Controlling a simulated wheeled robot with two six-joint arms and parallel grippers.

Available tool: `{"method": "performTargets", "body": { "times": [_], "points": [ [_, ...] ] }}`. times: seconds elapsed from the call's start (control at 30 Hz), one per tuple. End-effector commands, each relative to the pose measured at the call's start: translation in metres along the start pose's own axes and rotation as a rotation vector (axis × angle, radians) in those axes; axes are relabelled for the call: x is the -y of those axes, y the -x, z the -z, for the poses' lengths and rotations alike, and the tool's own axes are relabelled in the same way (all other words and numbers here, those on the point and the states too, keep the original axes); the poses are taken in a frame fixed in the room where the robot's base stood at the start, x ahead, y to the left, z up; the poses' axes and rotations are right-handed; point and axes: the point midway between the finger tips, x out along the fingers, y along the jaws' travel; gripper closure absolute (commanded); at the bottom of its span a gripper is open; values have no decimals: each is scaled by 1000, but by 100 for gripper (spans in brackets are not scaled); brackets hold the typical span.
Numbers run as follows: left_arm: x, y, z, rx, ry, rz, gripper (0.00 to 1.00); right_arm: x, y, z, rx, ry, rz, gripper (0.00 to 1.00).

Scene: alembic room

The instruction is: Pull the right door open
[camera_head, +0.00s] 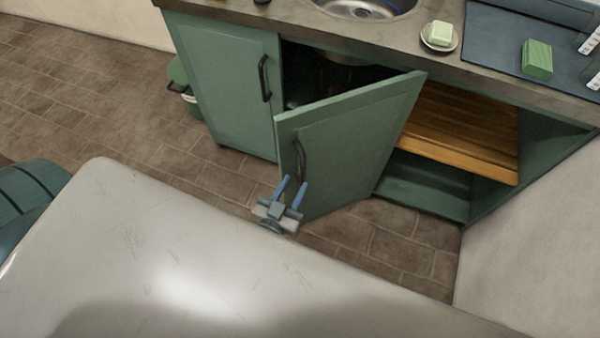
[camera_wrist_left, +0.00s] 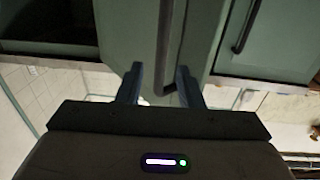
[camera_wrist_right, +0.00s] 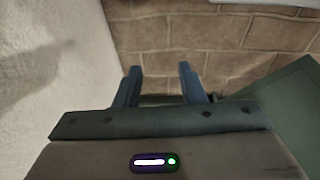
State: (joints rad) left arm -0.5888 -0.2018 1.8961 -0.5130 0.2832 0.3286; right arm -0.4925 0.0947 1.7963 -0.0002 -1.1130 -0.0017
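The green right door (camera_head: 345,150) of the sink cabinet stands partly open, swung out at an angle, and the cabinet inside shows. Its dark handle (camera_head: 299,160) is upright near the door's free edge. My left gripper (camera_head: 292,188) is at the lower end of this handle, with blue fingers apart. In the left wrist view the handle (camera_wrist_left: 165,45) runs down between the open fingers (camera_wrist_left: 158,85), nearer the right finger; contact cannot be told. My right gripper (camera_wrist_right: 156,85) is open and empty over the floor in the right wrist view, out of the head view.
The left door (camera_head: 225,85) is shut, with its own handle (camera_head: 264,78). A wooden slatted board (camera_head: 460,130) shows in the cabinet. A green bin (camera_head: 180,85) stands at the left. A pale wall (camera_head: 540,240) is at right; brown tiled floor (camera_head: 130,130) is clear at left.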

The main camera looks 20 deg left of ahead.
Motion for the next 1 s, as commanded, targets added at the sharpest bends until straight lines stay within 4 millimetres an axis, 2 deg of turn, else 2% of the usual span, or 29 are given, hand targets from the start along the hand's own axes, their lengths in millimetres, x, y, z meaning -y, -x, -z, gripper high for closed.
{"method": "performTargets", "body": {
  "times": [0.1, 0.23, 0.4, 0.63, 0.67, 0.8, 0.87, 1.0],
  "points": [
    [0, 22, -1, 2, -1, 0, 67, 0, 4, 4, -9, 0, 0, 64],
    [0, 37, -1, 1, -1, 0, 67, 0, 9, 6, -8, 1, -1, 64],
    [0, 45, 0, -1, -1, 0, 67, 0, 13, 7, -14, 2, -1, 64],
    [0, 45, 0, -1, -1, 0, 67, 0, 12, 4, -8, 3, -1, 64],
    [0, 45, 0, -1, -1, 0, 71, 0, 12, 3, -6, 2, -1, 64],
    [7, 41, -4, 1, 24, 7, 98, 1, 10, 8, -32, 1, 2, 64],
    [16, 37, -10, 7, 57, 16, 100, 2, 10, 16, -69, 0, 4, 64],
    [49, 19, -29, 39, 200, 42, 100, 6, 14, 45, -214, -5, 14, 64]
  ]
}}
